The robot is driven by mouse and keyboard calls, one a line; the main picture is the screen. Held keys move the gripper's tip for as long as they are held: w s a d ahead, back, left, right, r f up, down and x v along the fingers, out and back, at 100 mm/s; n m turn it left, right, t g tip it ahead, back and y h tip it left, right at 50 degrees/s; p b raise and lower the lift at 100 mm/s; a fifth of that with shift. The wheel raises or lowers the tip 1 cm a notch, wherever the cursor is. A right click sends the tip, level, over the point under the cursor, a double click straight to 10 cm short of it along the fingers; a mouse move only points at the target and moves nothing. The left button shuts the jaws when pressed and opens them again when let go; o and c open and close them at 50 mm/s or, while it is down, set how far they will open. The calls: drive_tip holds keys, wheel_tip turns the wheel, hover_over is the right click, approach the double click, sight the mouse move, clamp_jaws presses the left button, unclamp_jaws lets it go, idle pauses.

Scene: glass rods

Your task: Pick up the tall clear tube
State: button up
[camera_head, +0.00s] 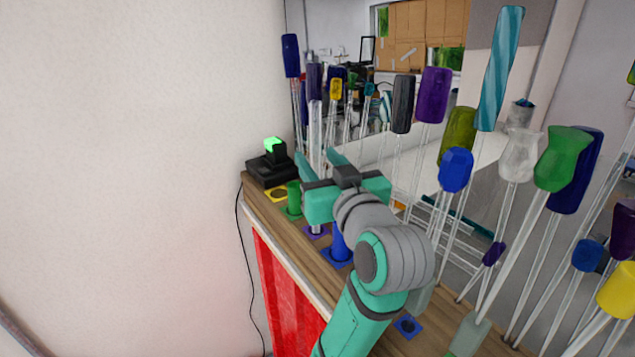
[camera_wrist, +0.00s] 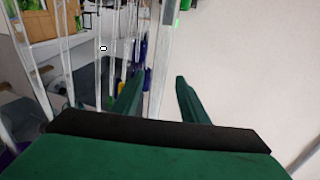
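The tall clear tube (camera_head: 315,122) stands upright on the wooden counter, its lower end near a purple square base. My gripper (camera_head: 319,158), teal with a dark body, is level with the tube's middle. Its two fingers are spread, one on each side of the tube in this view. In the wrist view, the tube (camera_wrist: 163,55) runs upright in the gap between the fingertips of my gripper (camera_wrist: 159,77), with room showing beside it. Its lower part is hidden by the gripper in the head view. I cannot tell whether it touches a finger.
A blue holder (camera_head: 338,245) and a green holder (camera_head: 293,198) stand on the counter (camera_head: 262,205) beside the tube. A black device with a green top (camera_head: 272,160) is at the far left end. Many coloured-handled glass rods crowd the right. The white wall (camera_head: 120,150) is at left.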

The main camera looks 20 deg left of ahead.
drive_tip(key=x, duration=0.6)
drive_tip(key=shift+w, duration=0.3)
drive_tip(key=shift+f, duration=0.1)
clamp_jaws()
